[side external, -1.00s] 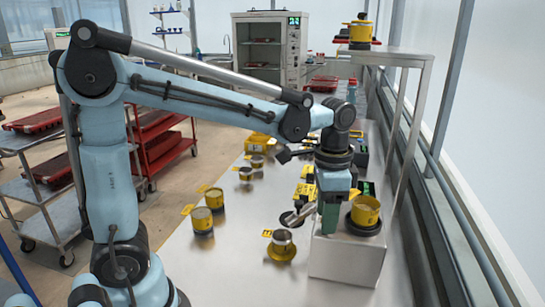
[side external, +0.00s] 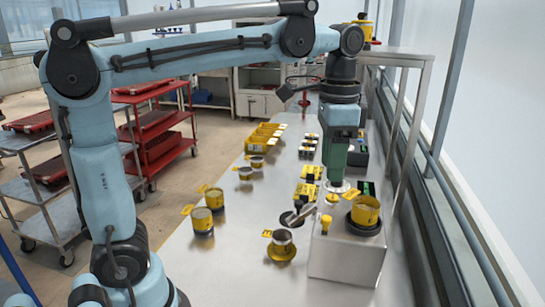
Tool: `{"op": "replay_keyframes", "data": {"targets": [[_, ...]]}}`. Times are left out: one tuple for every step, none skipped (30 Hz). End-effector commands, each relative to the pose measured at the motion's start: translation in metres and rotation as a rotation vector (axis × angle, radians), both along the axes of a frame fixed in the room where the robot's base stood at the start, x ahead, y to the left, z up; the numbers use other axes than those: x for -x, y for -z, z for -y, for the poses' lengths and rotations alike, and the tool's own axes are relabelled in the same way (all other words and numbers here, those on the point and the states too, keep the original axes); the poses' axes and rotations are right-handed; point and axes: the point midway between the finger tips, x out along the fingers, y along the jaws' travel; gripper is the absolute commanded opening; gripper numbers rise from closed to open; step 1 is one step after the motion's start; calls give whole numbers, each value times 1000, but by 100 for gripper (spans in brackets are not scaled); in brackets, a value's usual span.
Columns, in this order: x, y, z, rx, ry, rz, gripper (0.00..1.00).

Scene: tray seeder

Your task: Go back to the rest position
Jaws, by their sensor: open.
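My gripper (side external: 335,180) hangs pointing down above the steel bench (side external: 215,262), over the back left of the metal box. It is raised, with its fingertips just above the box top in the picture, and I see nothing held in it. A yellow cup (side external: 365,210) sits on a dark round base on the metal box (side external: 345,258), to the right of and below my gripper. A small yellow knob-like piece (side external: 326,222) stands at the box's left edge.
Yellow-banded cups (side external: 202,221) stand on the bench at left. A metal cup on a yellow base (side external: 282,243) is in front. Yellow trays (side external: 264,137) lie farther back. A raised shelf (side external: 405,55) stands at right. Red carts (side external: 150,135) are off the bench.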

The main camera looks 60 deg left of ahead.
Motion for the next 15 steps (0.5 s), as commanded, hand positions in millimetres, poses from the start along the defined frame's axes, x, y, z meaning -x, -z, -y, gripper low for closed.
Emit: {"op": "replay_keyframes", "data": {"targets": [[0,-3,0,0,0,0,48],[0,-4,0,0,0,0,48],[0,-5,0,0,0,0,48],[0,-6,0,0,0,0,48],[0,-6,0,0,0,0,48],[0,-7,0,0,0,0,48],[0,-7,0,0,0,0,48],[0,-7,0,0,0,0,48],[0,-7,0,0,0,0,48],[0,-7,0,0,0,0,48],[0,-7,0,0,0,0,48],[0,-7,0,0,0,0,48],[0,-6,0,0,0,0,48],[0,-6,0,0,-2,2,48],[1,-5,-1,1,-7,8,48]]}}
